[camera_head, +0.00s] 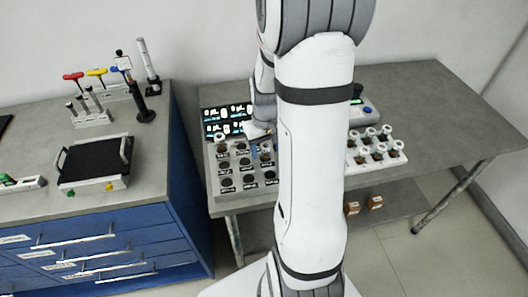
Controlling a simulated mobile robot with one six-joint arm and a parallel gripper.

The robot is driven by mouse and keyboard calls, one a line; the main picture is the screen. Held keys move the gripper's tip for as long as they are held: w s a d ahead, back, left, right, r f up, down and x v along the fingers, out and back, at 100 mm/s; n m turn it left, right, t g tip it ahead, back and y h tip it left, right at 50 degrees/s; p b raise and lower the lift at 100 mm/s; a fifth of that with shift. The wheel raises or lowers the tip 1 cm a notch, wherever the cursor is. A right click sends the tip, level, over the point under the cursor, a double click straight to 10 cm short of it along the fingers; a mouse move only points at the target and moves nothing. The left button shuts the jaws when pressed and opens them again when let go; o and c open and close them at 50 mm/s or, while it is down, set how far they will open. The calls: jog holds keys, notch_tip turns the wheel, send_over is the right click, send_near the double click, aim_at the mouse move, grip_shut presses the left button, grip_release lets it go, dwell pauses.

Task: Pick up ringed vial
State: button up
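I cannot tell which vial is the ringed one at this size. A group of small vials with white tops and dark contents (376,146) stands in a white rack to the right of my arm. At the left, a grey tray (213,187) with dark round slots and labels holds one white-topped vial (220,144) at its back left corner. My gripper (262,135) is over the back part of this tray, right of that vial. It is small and partly hidden by my arm; its fingers and anything between them are unclear.
A lit display panel (226,121) stands behind the tray. A device with a blue button (368,110) is behind the right rack. The bench (450,110) is clear at the right. A blue drawer cabinet (110,245) stands left, bearing tools and a black-topped plate (96,160).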

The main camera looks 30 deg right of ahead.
jog(key=c, duration=1)
jog(key=shift+r, duration=0.15)
